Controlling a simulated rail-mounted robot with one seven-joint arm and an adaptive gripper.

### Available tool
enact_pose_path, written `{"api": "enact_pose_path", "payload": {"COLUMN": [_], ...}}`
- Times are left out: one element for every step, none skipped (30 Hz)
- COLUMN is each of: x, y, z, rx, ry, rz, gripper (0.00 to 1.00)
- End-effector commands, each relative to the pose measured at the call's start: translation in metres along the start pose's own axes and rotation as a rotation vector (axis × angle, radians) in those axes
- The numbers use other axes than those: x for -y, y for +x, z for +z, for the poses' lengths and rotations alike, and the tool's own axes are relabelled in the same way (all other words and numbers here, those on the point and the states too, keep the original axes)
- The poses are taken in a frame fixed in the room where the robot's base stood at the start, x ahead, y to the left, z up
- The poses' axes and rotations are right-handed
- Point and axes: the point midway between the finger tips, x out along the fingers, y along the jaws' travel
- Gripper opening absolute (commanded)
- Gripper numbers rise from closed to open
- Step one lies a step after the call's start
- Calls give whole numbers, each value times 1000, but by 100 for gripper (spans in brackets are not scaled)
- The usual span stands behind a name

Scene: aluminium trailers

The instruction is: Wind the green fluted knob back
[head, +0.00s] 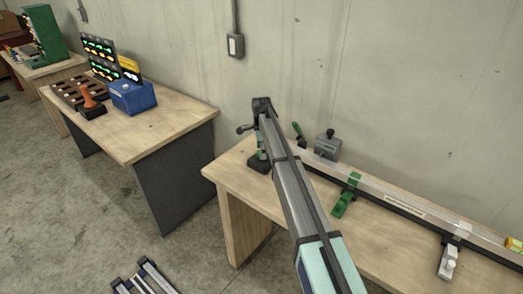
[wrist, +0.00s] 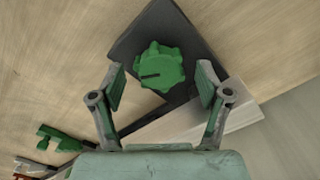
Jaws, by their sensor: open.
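The green fluted knob (wrist: 161,66) shows in the wrist view, with a dark slot-like mark on its face. It sits on a dark plate (wrist: 150,25) on the wooden bench. My gripper (wrist: 162,82) is open, with one finger to the left and one to the right of the knob's lower part. Both fingers look apart from the knob; its height below the fingertips is hard to tell. In the head view my arm reaches over the right bench and its end (head: 262,108) is above the dark base (head: 259,162). The knob is not clear there.
A long rail (head: 400,204) with a green clamp (head: 346,196) and a grey clamp (head: 449,262) runs along the right bench (head: 225,172). A grey box (head: 327,147) stands behind it, near the wall. The left bench (head: 150,130) holds a blue box (head: 133,97).

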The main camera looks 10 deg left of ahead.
Motion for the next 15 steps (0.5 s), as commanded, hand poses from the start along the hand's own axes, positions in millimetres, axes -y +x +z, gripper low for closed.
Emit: {"api": "enact_pose_path", "payload": {"x": [0, 0, 0, 0, 0, 0, 0, 0, 0, 0, 0, 0, 0, 0, 0], "y": [3, 5, 8, 9, 10, 10, 11, 11, 11, 11, 11, 11, 11, 11, 11], "z": [0, 0, 0, 0, 0, 0, 0, 0, 0, 0, 0, 0, 0, 0, 0], "rx": [0, 0, 0, 0, 0, 0, 0, 0, 0, 0, 0, 0, 0, 0, 0], "ry": [0, 0, 0, 0, 0, 0, 0, 0, 0, 0, 0, 0, 0, 0, 0], "rz": [0, 0, 0, 0, 0, 0, 0, 0, 0, 0, 0, 0, 0, 0, 0], "gripper": [76, 76, 76, 76, 76, 76, 76, 76, 76, 76, 76, 76, 76, 69, 55]}}
